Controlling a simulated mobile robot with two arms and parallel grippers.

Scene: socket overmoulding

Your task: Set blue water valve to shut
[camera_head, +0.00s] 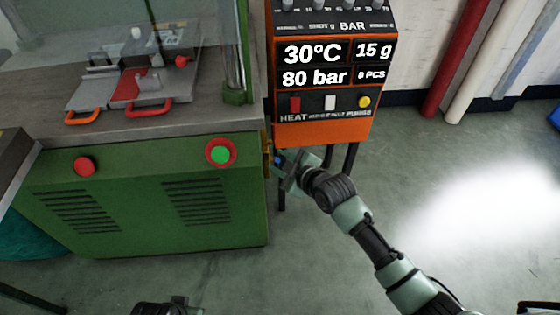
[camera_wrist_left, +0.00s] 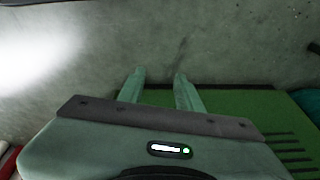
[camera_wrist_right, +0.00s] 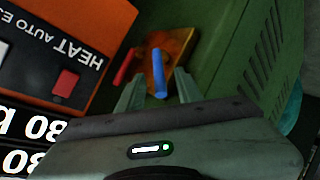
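The blue water valve handle (camera_wrist_right: 159,75) shows in the right wrist view as a straight blue lever on an orange-brown plate (camera_wrist_right: 178,48). A small bit of blue (camera_head: 278,160) shows at the machine's right side in the head view. My right gripper (camera_wrist_right: 159,76) is open, its fingers on either side of the blue lever in the picture, with gaps to both. I cannot tell how deep the lever sits between them. In the head view my right gripper (camera_head: 286,168) is beside the green machine's right side. My left gripper (camera_wrist_left: 160,78) is open and empty.
A red lever (camera_wrist_right: 125,66) sits beside the blue one. The orange control box (camera_head: 322,128), showing 30°C and 80 bar, stands close above my right gripper. The green machine (camera_head: 140,205) fills the left. Floor is free at the right.

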